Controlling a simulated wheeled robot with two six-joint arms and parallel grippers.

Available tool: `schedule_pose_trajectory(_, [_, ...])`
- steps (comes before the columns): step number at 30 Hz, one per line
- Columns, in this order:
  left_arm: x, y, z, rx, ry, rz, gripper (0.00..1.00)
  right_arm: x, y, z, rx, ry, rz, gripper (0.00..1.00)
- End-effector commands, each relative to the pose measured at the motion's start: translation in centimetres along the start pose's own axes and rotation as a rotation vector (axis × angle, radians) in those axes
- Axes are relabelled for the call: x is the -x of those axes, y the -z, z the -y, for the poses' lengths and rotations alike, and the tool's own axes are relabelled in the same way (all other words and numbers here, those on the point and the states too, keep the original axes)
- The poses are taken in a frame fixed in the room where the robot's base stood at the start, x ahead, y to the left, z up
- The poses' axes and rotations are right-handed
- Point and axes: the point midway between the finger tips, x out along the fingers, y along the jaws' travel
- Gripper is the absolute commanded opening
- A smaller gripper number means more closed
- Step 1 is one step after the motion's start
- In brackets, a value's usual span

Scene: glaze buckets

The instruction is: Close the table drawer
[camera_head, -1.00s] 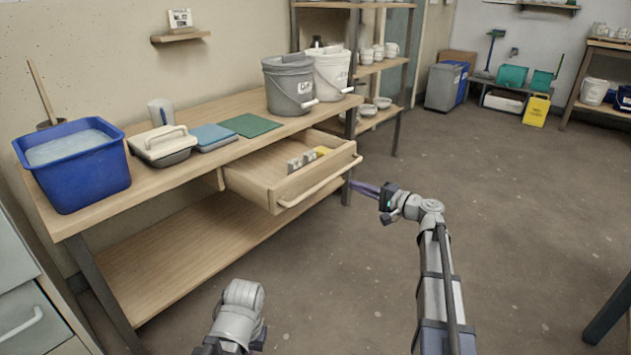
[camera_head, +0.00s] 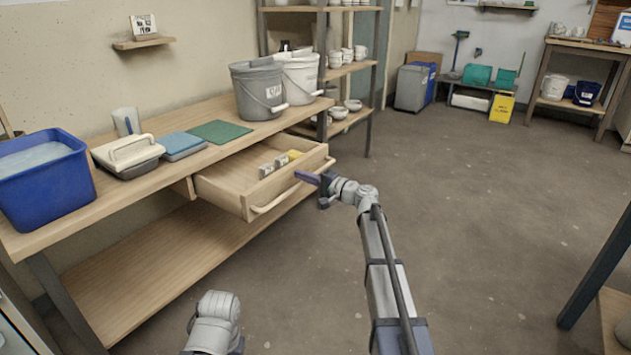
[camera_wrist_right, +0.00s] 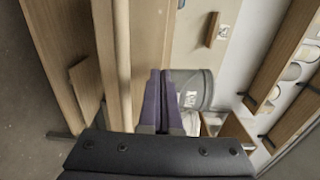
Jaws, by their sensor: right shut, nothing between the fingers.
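The wooden table drawer (camera_head: 234,194) stands pulled out from the front of the table (camera_head: 175,170). Its long pale handle (camera_head: 288,194) runs along the front face. Small items, one of them yellow, lie inside. My right gripper (camera_head: 302,176) is shut and empty, its fingertips close to the right part of the drawer front; I cannot tell if they touch. In the right wrist view the purple-grey fingers (camera_wrist_right: 159,100) are together beside a long wooden edge. Only a link of my left arm shows at the bottom of the head view; its gripper is out of view.
On the tabletop stand a blue tub (camera_head: 45,180), a lidded grey container (camera_head: 127,155), blue and green flat pieces, a grey bucket (camera_head: 258,90) and a white bucket (camera_head: 300,77). A lower shelf (camera_head: 150,262) lies below. The floor to the right is open.

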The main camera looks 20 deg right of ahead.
Motion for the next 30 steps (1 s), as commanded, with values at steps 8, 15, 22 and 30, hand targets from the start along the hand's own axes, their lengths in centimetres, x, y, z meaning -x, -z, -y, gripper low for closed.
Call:
schedule_pose_trajectory(8, [0.0,0.0,0.0,0.0,0.0,0.0,0.0,-2.3,0.0,0.0,0.0,0.0,0.0,0.0])
schedule_pose_trajectory(15, [0.0,0.0,0.0,0.0,0.0,0.0,0.0,-2.5,0.0,0.0,0.0,0.0,0.0,0.0])
schedule_pose_trajectory(22, [0.0,0.0,0.0,0.0,0.0,0.0,0.0,-2.7,0.0,0.0,0.0,0.0,0.0,0.0])
schedule_pose_trajectory(30, [0.0,0.0,0.0,0.0,0.0,0.0,0.0,-6.5,0.1,0.0,0.0,0.0,0.003,0.0])
